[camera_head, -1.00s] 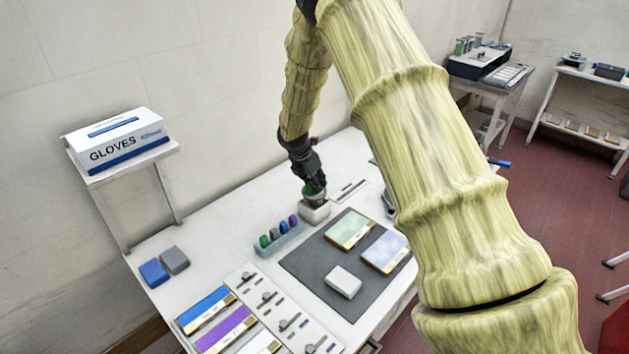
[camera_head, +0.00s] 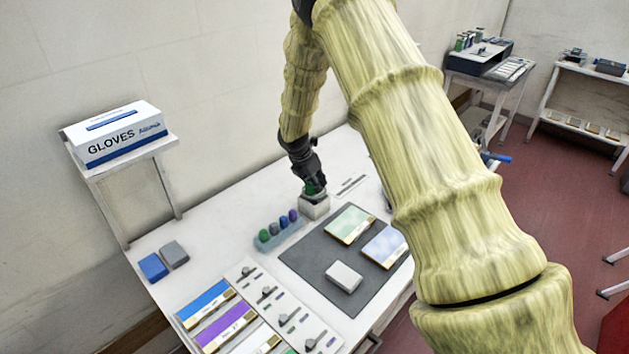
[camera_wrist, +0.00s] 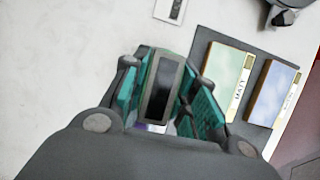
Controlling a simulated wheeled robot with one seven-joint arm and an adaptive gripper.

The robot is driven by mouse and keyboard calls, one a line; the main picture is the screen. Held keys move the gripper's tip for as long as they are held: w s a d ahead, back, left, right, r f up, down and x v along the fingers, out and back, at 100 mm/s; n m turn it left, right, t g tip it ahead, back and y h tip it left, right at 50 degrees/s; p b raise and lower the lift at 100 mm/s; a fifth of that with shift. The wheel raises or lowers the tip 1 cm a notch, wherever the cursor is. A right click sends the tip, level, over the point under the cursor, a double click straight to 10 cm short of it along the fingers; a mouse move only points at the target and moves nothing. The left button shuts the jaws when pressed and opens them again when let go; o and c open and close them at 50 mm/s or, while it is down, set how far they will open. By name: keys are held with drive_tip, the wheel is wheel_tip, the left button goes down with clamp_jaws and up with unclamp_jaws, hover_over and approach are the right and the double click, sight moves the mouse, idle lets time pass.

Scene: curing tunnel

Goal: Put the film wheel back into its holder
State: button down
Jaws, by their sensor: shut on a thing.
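My gripper (camera_head: 313,188) points down over a small pale block (camera_head: 314,207), which looks like the holder, at the back of the white table. In the wrist view my gripper (camera_wrist: 165,100) has its teal-padded fingers on either side of a dark grey piece with a black middle strip (camera_wrist: 160,86). This looks like the film wheel seen edge-on, and the fingers are shut on it. In the head view the wheel is hidden by the fingers. I cannot tell whether it touches the block.
A blue rack (camera_head: 280,232) of coloured bottles stands left of the block. A dark mat (camera_head: 317,262) with two framed panels and a white block (camera_head: 343,277) lies in front. A glove box (camera_head: 115,135) sits on a raised shelf.

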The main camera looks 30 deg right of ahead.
drive_tip(key=shift+f, duration=0.65)
drive_tip(key=c, duration=1.1)
unclamp_jaws()
drive_tip(key=shift+o, duration=0.2)
drive_tip(key=o, duration=0.4)
drive_tip(key=shift+r, duration=0.1)
drive_tip(key=shift+r+p, duration=2.55)
drive_tip(key=shift+r, duration=0.9)
